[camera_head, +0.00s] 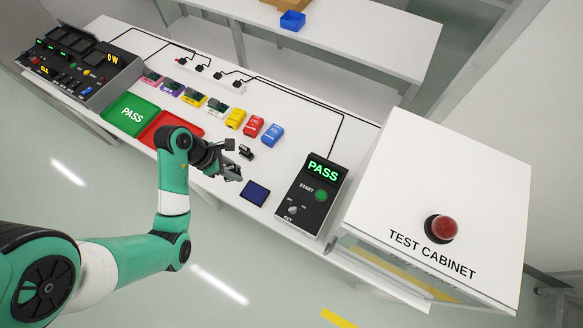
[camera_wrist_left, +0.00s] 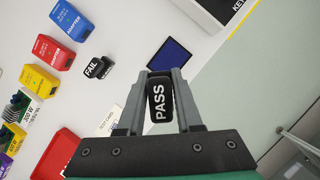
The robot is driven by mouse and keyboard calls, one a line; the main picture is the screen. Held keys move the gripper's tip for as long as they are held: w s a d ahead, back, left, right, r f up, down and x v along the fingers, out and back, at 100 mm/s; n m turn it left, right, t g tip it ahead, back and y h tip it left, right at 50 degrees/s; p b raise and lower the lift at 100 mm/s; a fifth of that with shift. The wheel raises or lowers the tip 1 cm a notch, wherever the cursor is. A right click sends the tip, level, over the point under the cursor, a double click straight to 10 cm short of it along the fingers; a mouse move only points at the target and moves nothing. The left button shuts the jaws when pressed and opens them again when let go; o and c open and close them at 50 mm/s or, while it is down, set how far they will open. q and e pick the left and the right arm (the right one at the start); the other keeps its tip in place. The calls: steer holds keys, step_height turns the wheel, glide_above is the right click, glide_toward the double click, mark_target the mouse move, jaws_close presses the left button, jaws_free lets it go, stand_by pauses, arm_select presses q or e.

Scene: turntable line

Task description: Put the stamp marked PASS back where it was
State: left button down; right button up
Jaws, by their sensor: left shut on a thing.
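My left gripper (camera_head: 236,173) is shut on the black stamp marked PASS (camera_wrist_left: 157,100), which sits between both fingers in the left wrist view. In the head view I cannot make out the stamp in the jaws. The gripper is over the front part of the white table, to the left of a dark blue pad (camera_head: 256,193). The pad also shows just past the fingertips in the left wrist view (camera_wrist_left: 170,55). A black stamp marked FAIL (camera_wrist_left: 96,68) stands on the table beside the gripper; it also shows in the head view (camera_head: 246,152). My right gripper is not in view.
Red, yellow and blue adapters (camera_head: 253,127) stand behind the gripper. A black tester reading PASS (camera_head: 313,195) and the test cabinet (camera_head: 430,180) are to the right. A green PASS tray (camera_head: 131,114) and a red tray (camera_head: 165,126) lie to the left. A white card (camera_wrist_left: 109,121) lies near the gripper.

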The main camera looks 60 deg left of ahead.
arm_select(q)
steer(key=shift+s+f, duration=0.25)
steer(key=shift+s, duration=0.1)
steer(key=shift+s+a, duration=0.25)
steer(key=shift+a, duration=0.05)
steer(key=shift+w+a+f, duration=0.15)
steer(key=shift+a, duration=0.1)
steer(key=w+a+f+b, duration=0.2)
steer(key=w+f+b, duration=0.2)
steer(key=w, duration=0.4)
steer(key=b, duration=0.3)
glide_toward(270, 163)
steer(key=shift+w+d+f, duration=0.6)
steer(key=shift+d+f, duration=0.1)
steer(key=shift+w+a+f, duration=0.15)
steer(key=shift+w+f, duration=0.05)
steer(key=shift+w, duration=0.1)
step_height(270, 163, down, 4)
steer(key=shift+w+r+b, duration=0.1)
steer(key=shift+w+b, duration=0.1)
steer(key=shift+b, duration=0.65)
steer(key=shift+r, duration=0.1)
